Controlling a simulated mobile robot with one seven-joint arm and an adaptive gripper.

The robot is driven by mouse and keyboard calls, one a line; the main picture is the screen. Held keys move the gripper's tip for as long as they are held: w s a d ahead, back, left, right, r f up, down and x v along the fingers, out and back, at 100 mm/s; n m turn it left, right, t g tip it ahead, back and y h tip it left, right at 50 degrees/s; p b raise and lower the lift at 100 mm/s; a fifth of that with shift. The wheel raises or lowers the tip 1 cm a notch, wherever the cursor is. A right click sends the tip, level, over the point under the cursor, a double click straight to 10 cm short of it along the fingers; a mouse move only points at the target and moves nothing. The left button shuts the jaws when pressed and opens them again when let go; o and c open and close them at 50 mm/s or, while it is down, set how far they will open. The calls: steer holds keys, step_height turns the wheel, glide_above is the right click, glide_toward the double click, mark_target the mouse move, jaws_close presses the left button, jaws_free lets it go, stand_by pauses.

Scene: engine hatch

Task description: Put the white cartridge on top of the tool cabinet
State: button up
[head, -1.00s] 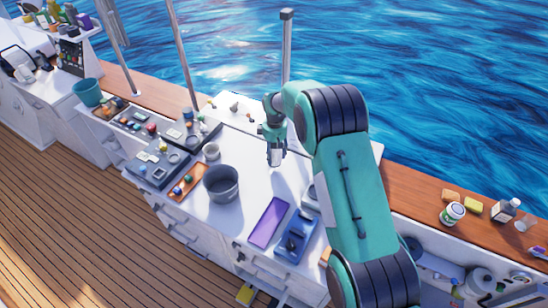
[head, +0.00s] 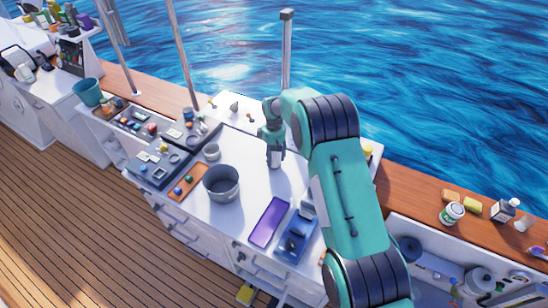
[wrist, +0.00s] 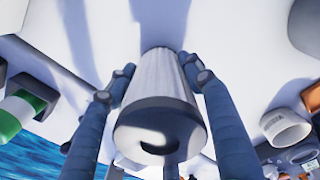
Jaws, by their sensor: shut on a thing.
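My gripper (head: 274,158) is shut on the white cartridge (wrist: 158,90). In the wrist view the cartridge has a ribbed white body and a dark end cap with a hole, with a finger on each side. In the head view only a small pale part of the cartridge (head: 275,160) shows below the fingers. The gripper is over the white top of the tool cabinet (head: 240,206), right of the grey pot. I cannot tell whether the cartridge touches the surface.
A grey pot (head: 221,184), a white cup (head: 211,152), a purple tray (head: 269,222) and a blue tool case (head: 296,240) stand on the same top. An orange tray (head: 187,182) lies at the left. The white surface between the pot and my gripper is clear.

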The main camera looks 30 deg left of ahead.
steer(key=shift+f, duration=0.35)
steer(key=shift+f, duration=0.1)
steer(key=o, duration=1.2)
steer(key=shift+o, duration=0.2)
steer(key=shift+r+b, duration=0.45)
steer(key=shift+r, duration=5.65)
